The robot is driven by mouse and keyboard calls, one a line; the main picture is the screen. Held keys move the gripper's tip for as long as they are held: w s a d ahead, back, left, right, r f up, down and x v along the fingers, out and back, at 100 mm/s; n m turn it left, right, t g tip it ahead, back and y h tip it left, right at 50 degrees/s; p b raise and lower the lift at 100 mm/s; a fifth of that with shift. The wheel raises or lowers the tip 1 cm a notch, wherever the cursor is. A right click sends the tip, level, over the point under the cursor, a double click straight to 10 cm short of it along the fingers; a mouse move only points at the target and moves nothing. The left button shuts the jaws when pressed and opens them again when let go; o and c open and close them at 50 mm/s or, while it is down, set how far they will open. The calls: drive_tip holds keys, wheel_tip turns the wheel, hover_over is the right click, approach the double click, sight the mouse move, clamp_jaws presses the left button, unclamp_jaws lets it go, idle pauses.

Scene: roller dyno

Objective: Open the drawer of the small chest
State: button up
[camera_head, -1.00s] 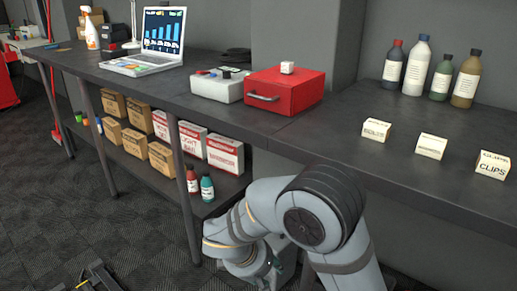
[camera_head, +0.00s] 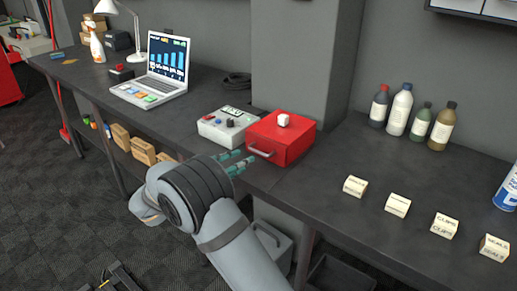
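The small red chest (camera_head: 293,142) stands on the dark workbench, right of centre in the head view. Its drawer front (camera_head: 262,143) faces the near left and looks closed. A grey bar handle (camera_head: 261,152) is on that front. A small white block (camera_head: 283,120) sits on top of the chest. My gripper (camera_head: 247,160) is just left of and close to the handle, with its teal fingers pointing toward the chest. The fingers look spread apart with nothing between them. My arm hides the rest of the gripper.
A white control box (camera_head: 223,127) stands close to the left of the chest. A laptop (camera_head: 160,75) is farther left. Small labelled boxes (camera_head: 397,205) and several bottles (camera_head: 399,110) stand on the right bench. The benchtop between chest and boxes is clear.

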sight(261, 153)
drive_tip(key=p+x, duration=0.1)
drive_tip(key=x, duration=0.8)
drive_tip(key=shift+w+d+f, duration=0.1)
drive_tip(key=shift+w, duration=0.05)
drive_tip(key=c, duration=0.8)
clamp_jaws()
